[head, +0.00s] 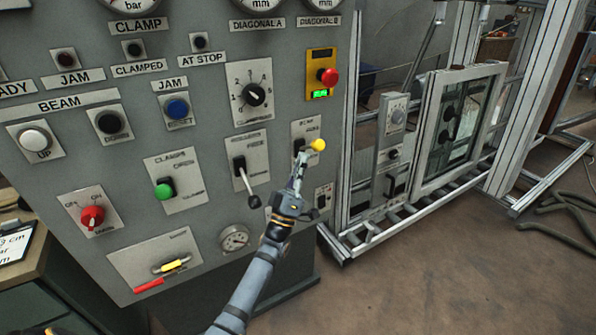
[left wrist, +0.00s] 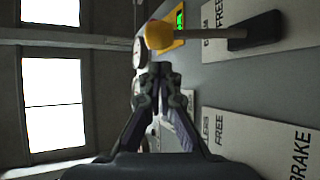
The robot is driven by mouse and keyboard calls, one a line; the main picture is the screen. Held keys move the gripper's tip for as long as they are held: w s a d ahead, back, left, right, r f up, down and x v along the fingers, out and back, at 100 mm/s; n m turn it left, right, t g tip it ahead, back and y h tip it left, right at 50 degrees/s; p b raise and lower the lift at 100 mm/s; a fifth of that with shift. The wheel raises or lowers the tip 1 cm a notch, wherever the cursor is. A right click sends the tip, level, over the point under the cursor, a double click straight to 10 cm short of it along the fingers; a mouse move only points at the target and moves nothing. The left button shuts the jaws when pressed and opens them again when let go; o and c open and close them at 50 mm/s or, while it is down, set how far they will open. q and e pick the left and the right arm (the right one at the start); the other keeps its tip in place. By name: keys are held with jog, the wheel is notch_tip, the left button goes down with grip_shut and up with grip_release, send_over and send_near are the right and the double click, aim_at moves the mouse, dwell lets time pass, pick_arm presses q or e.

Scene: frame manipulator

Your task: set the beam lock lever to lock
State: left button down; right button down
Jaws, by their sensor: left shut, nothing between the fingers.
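The lever with a yellow ball knob (head: 318,145) stands out from a small light plate (head: 299,129) on the grey panel. In the left wrist view its yellow knob (left wrist: 159,35) is at the top, with a shaft running to a black base (left wrist: 256,32). The word FREE shows on the plate there; which setting the lever is at I cannot tell. My left gripper (head: 302,160) is shut and empty, just below and left of the knob in the head view. In the left wrist view its fingertips (left wrist: 160,72) appear close to the knob but apart from it. My right gripper is not in view.
A black-knobbed lever (head: 246,181) stands left of my gripper. A red emergency button (head: 327,76) on a yellow box is above the yellow knob. A rotary dial (head: 254,94) is up left. A metal frame (head: 455,120) stands at the right, with open floor before it.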

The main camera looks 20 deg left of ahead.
aim_at(307, 148)
pick_arm(q)
jog(key=shift+p+x, duration=0.3)
jog(key=shift+x, duration=1.95)
jog(key=shift+f, duration=0.15)
